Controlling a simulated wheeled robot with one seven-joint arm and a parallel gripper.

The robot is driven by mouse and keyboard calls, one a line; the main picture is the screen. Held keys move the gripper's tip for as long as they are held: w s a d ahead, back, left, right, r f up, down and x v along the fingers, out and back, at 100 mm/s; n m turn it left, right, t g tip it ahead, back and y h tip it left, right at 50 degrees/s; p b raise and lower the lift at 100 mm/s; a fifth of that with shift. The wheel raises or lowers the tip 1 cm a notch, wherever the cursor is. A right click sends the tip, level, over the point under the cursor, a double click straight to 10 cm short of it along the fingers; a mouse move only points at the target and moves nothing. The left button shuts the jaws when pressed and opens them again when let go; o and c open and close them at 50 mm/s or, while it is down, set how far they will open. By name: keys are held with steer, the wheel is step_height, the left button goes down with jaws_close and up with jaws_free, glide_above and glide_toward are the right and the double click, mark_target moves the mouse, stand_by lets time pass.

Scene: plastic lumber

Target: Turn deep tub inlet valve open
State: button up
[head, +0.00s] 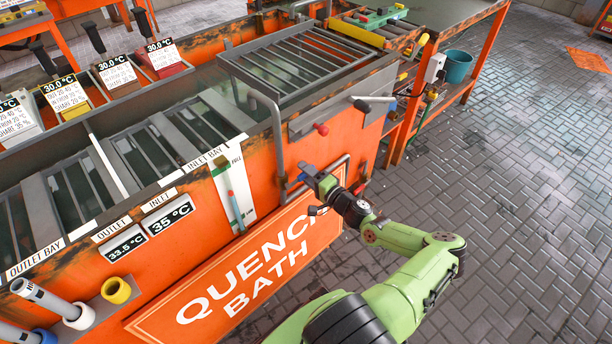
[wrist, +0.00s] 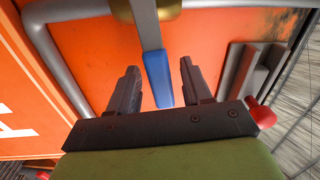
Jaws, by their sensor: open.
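A valve with a blue-gripped lever (wrist: 158,78) shows in the wrist view, with a grey metal stem and a brass-coloured body at the top edge. It sits on a grey pipe against the orange wall of the quench bath. My gripper (wrist: 158,68) is open, with one finger on each side of the blue grip and a visible gap on both sides. In the head view my gripper (head: 312,177) is at the orange side wall, beside the bent grey pipe (head: 277,140). A bit of blue shows by its fingertips; the rest of the valve is mostly hidden there.
The quench bath sign (head: 250,270) is just below and left of my gripper. A red knob (head: 321,129) and a grey lever (head: 373,100) stick out above it. A slatted rack (head: 300,60) overhangs the bath. Paved floor (head: 500,200) on the right is clear.

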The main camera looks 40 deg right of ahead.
steer(key=shift+w, duration=0.15)
jaws_close()
